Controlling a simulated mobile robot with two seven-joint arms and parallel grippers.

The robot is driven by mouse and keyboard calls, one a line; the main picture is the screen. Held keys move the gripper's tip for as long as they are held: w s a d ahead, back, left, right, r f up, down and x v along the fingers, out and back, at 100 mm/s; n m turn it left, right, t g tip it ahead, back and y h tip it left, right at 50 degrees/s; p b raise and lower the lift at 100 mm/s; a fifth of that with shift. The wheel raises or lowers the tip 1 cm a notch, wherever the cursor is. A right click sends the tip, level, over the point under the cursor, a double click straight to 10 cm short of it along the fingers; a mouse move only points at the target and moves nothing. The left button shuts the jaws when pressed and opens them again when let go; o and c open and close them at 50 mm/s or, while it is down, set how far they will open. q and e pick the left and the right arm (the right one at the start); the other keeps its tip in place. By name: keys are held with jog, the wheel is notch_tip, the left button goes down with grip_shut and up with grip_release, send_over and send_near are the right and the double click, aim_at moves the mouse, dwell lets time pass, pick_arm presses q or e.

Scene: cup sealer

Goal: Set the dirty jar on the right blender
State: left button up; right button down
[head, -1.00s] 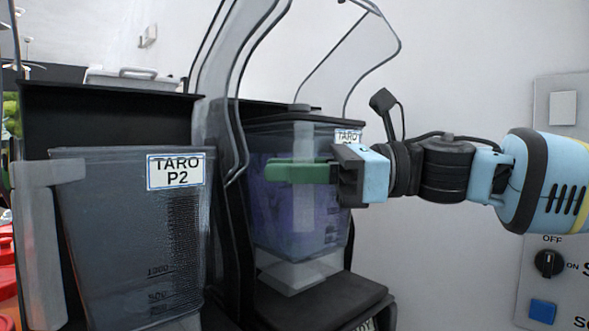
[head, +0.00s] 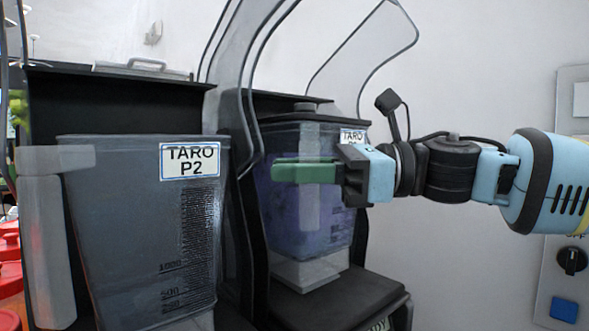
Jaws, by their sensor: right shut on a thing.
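The dirty jar (head: 278,225) is a clear jar with purple residue inside and a white TARO label partly hidden by my gripper. It stands upright at the right blender (head: 345,297), inside its raised clear hood, with its pale foot at the black base. I cannot tell whether it is fully seated. My right gripper (head: 305,172), with green fingers, comes in from the right and is shut on the jar's upright grey handle (head: 310,212). My left gripper is not in view.
A second, grey jar (head: 125,230) labelled TARO P2 stands close at the left, with its handle (head: 45,240) facing me. Red things (head: 8,262) show at the left edge. A grey control panel (head: 572,110) with a knob and blue button is on the right wall.

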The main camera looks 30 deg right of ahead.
jog(key=shift+s+a+r, duration=0.1)
jog(key=shift+s+r, duration=0.05)
jog(key=shift+r, duration=0.15)
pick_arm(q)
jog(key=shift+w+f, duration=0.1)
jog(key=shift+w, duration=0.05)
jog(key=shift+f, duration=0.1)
pick_arm(e)
jog(key=shift+w+d+r, duration=0.2)
jog(key=shift+w+r, duration=0.05)
jog(key=shift+w, duration=0.05)
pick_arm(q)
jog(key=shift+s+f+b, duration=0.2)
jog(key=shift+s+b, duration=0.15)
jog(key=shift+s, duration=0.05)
pick_arm(e)
jog(key=shift+f, duration=0.15)
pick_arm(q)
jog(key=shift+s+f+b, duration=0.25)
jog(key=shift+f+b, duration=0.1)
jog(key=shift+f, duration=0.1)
pick_arm(e)
jog(key=shift+f, duration=0.45)
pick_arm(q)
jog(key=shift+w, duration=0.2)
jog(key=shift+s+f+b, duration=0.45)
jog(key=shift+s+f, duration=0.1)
pick_arm(e)
jog(key=shift+f, duration=0.4)
